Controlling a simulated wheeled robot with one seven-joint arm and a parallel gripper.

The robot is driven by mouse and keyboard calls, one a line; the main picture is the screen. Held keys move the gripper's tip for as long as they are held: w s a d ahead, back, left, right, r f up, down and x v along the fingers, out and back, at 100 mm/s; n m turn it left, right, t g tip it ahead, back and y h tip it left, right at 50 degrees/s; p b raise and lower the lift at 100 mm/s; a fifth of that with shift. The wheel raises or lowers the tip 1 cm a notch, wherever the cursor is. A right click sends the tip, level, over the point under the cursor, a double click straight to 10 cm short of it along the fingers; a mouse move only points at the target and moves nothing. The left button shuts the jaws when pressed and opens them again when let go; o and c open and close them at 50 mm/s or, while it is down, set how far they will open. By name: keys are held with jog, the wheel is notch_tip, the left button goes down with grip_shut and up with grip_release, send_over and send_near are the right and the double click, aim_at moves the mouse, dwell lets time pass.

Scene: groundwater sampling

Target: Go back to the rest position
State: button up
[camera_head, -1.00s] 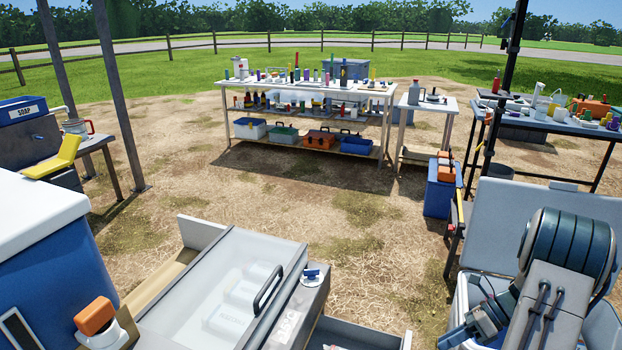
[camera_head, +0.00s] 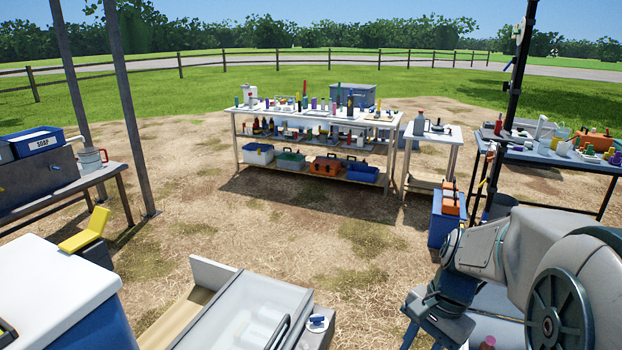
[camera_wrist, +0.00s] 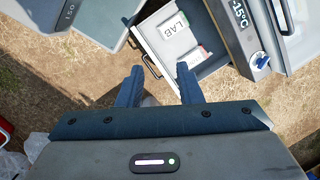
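My gripper (camera_wrist: 159,84) shows in the wrist view with its two dark blue fingers apart and nothing between them. In the head view my gripper (camera_head: 424,335) is at the lower right, pointing down, partly cut off by the frame edge. An open drawer (camera_wrist: 152,60) with a white packet marked LAB (camera_wrist: 180,35) lies below and ahead of the fingers in the wrist view. A grey unit with a -15°C display (camera_wrist: 243,14) stands beside it. My gripper is apart from the drawer.
A clear-lidded chest (camera_head: 245,308) is at the bottom centre. A blue cooler with a white lid (camera_head: 75,310) is at lower left. A laden shelf table (camera_head: 310,115) stands farther back. A blue box (camera_head: 443,222) is near the right table. Bare ground lies between.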

jog(key=s+a+r+n+t+h+p, duration=0.2)
jog(key=s+a+r+n+t+p, duration=0.1)
jog(key=s+r+n+p, duration=0.4)
jog(key=shift+s+a+r+n+t+h, duration=0.25)
jog(key=shift+a+r+n, duration=0.5)
jog(key=shift+r+n, duration=1.15)
jog(key=shift+w+r+m, duration=0.1)
jog(key=shift+r+m, duration=0.25)
jog(key=shift+m, duration=0.05)
